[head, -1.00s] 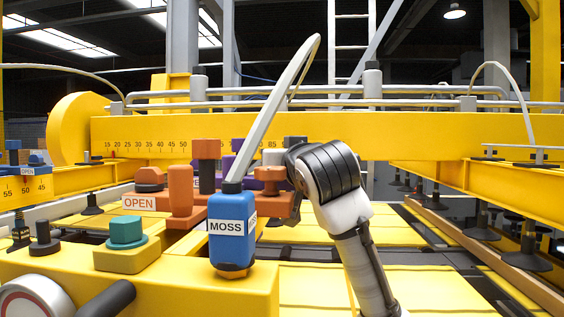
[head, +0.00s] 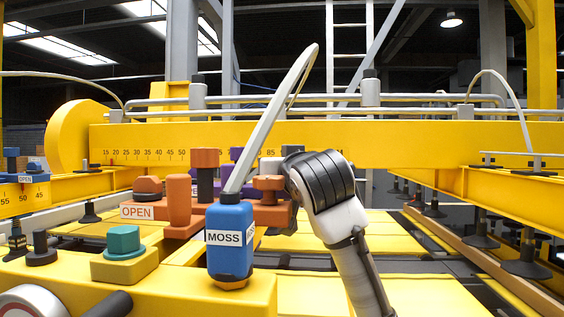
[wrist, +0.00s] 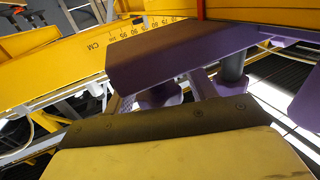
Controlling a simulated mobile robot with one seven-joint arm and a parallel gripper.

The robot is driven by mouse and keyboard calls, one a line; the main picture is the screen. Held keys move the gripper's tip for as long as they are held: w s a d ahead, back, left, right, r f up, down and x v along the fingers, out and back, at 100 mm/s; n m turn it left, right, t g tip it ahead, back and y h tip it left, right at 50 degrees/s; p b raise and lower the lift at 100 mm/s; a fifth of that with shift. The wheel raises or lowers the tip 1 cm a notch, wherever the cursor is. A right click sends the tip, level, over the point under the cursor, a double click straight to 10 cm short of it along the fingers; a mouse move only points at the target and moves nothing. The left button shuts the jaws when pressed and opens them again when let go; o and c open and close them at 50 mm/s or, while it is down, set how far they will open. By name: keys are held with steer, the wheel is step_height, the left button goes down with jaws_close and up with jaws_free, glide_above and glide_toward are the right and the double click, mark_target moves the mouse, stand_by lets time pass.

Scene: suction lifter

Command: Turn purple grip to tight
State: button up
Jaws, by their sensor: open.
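Purple parts (head: 235,153) show in the head view behind the orange controls, mostly hidden by them and by the blue MOSS pendant. In the wrist view a large purple block (wrist: 180,52) is close in front, with a dark post (wrist: 234,68) and rounded purple pieces (wrist: 160,96) below it. I cannot tell which purple part is the grip, and no tight mark is readable. My gripper (head: 290,165) is at the end of my arm, beside the orange controls; its fingertips are hidden in the head view. Nothing is seen held.
The blue MOSS pendant (head: 229,240) hangs from a pale hose in front of the controls. Left of it are an orange OPEN block (head: 136,212) and a teal knob (head: 124,240). A yellow beam (head: 420,142) with a scale crosses behind. Suction cups (head: 480,230) are at right.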

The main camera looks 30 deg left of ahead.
steer(key=shift+r, duration=0.1)
step_height(320, 180, up, 20)
steer(key=p, duration=0.1)
stand_by(0.4)
stand_by(0.4)
